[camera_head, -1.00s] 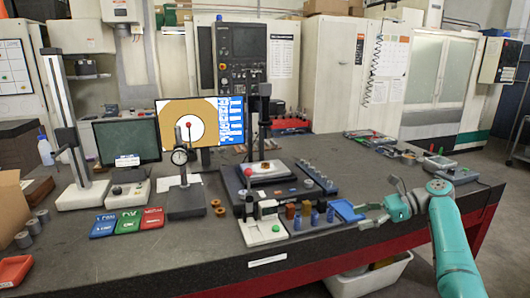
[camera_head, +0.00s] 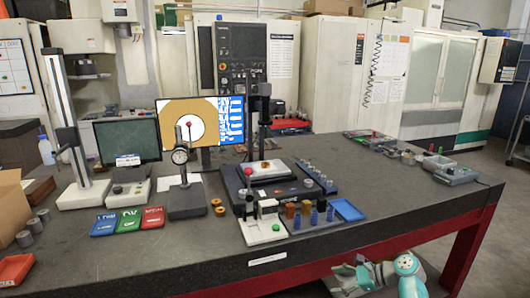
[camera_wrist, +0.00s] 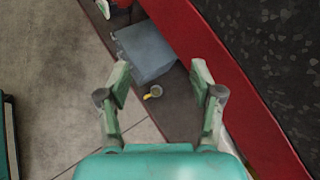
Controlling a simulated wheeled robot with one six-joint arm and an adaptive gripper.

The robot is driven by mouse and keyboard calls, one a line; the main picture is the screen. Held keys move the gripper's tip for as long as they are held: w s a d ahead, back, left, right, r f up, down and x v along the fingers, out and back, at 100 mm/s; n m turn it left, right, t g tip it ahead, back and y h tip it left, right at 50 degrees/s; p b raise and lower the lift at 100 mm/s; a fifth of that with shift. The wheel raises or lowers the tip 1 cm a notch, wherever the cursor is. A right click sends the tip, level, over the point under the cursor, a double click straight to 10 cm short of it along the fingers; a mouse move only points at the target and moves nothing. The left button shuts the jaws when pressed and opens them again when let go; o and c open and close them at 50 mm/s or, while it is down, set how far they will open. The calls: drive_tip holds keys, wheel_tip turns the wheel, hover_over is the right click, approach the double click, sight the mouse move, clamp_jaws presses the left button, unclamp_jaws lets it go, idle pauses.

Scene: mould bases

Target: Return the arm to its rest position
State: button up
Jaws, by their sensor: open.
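My arm is teal and shows at the bottom right of the head view, low beside the table's front edge. My gripper (camera_head: 345,272) is there too, below the tabletop and clear of everything on it. In the wrist view my gripper (camera_wrist: 160,88) has its two fingers spread wide apart with nothing between them. Below the fingers lie the floor and a dark surface under the table.
The dark table (camera_head: 180,255) with a red front rail (camera_head: 463,242) stands close to my arm. Gauges, coloured trays and a monitor (camera_head: 215,122) stand on it. In the wrist view a grey box (camera_wrist: 145,52) and a small yellow-marked item (camera_wrist: 154,92) lie below.

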drive_tip(key=s+a+f+n+t+h, duration=0.1)
drive_tip(key=s+a+f+h, duration=0.1)
drive_tip(key=s+f, duration=0.55)
drive_tip(key=s+a+f+n+t+h, duration=0.15)
drive_tip(key=s+f, duration=0.35)
drive_tip(key=f, duration=0.6)
drive_tip(key=s+a+f+n+t+h, duration=0.15)
drive_tip(key=s+f, duration=0.25)
drive_tip(key=s, duration=0.6)
drive_tip(key=s+a+f+n+h, duration=0.1)
drive_tip(key=s+f+n+h, duration=0.15)
drive_tip(key=s, duration=0.65)
drive_tip(key=s+r+n+t+h, duration=0.15)
drive_tip(key=s+r, duration=0.25)
drive_tip(key=s, duration=0.5)
drive_tip(key=s+r+n+t+h, duration=0.1)
drive_tip(key=s+r+n, duration=0.25)
drive_tip(key=s, duration=0.65)
drive_tip(key=s+r+n+t, duration=0.1)
drive_tip(key=s+r+n, duration=0.3)
drive_tip(key=r, duration=0.7)
drive_tip(key=s+r+n+t, duration=0.2)
drive_tip(key=s+r+n, duration=0.2)
drive_tip(key=s+r, duration=0.4)
wheel_tip(320, 180, up, 3)
drive_tip(key=shift+s+d+r+h, duration=0.2)
drive_tip(key=shift+h, duration=0.1)
